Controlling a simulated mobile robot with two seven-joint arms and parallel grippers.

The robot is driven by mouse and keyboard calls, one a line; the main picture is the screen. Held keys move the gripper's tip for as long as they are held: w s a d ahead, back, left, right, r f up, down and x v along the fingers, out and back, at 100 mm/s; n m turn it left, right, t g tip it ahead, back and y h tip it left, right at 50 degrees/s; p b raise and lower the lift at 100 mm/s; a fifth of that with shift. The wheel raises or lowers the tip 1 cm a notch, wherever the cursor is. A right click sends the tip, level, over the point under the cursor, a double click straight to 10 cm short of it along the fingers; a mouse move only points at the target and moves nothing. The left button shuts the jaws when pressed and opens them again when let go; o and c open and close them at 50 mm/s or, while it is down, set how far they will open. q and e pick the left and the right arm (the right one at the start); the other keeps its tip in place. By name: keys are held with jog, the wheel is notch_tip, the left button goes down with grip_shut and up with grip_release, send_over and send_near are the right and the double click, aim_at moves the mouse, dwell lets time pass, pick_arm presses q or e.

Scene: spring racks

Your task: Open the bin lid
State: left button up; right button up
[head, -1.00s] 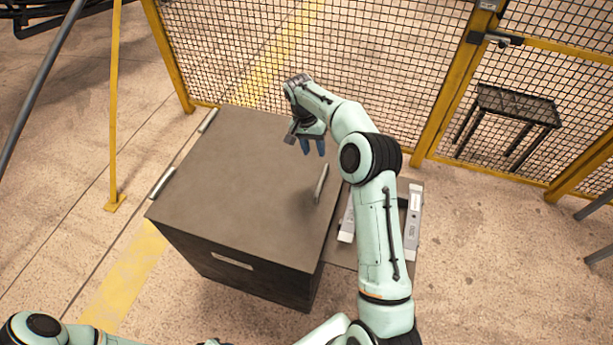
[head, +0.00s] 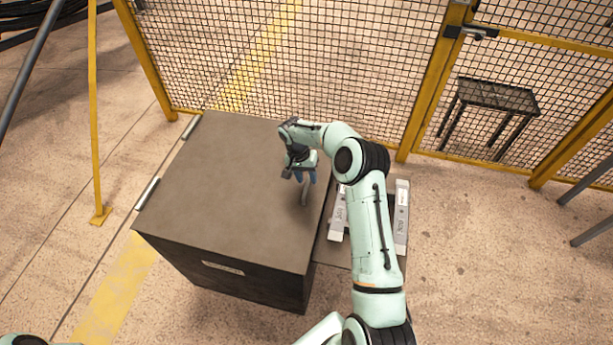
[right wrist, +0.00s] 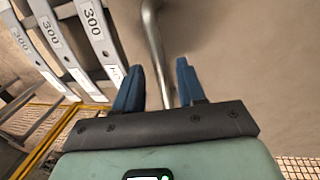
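The bin is a dark box with a flat brown-grey lid (head: 225,185), which lies shut. Two hinges show along the lid's left edge. A metal bar handle (head: 306,192) stands on the lid near its right edge. My right gripper (head: 299,178) is above the lid at the handle. In the right wrist view its two blue fingers (right wrist: 157,85) are apart, and the handle (right wrist: 154,50) runs between them without clear contact on either. My left gripper is not in view; only a bit of my left arm shows at the bottom left.
Grey springs-rack bars marked 300 (head: 401,215) stand close to the bin's right side. A yellow-framed mesh fence (head: 300,60) runs behind the bin. A dark small table (head: 497,97) stands beyond the fence. The floor at the front right is clear.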

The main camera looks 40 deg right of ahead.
jog(key=shift+f, duration=0.1)
grip_shut()
jog(key=w+a+r, duration=0.2)
jog(key=r, duration=0.7)
jog(key=w+a+r, duration=0.2)
jog(key=r, duration=0.8)
jog(key=shift+w+a+r, duration=0.15)
jog(key=shift+w+a, duration=0.1)
jog(key=shift+w, duration=0.15)
grip_release()
jog(key=shift+w, duration=0.2)
jog(key=shift+d, duration=0.1)
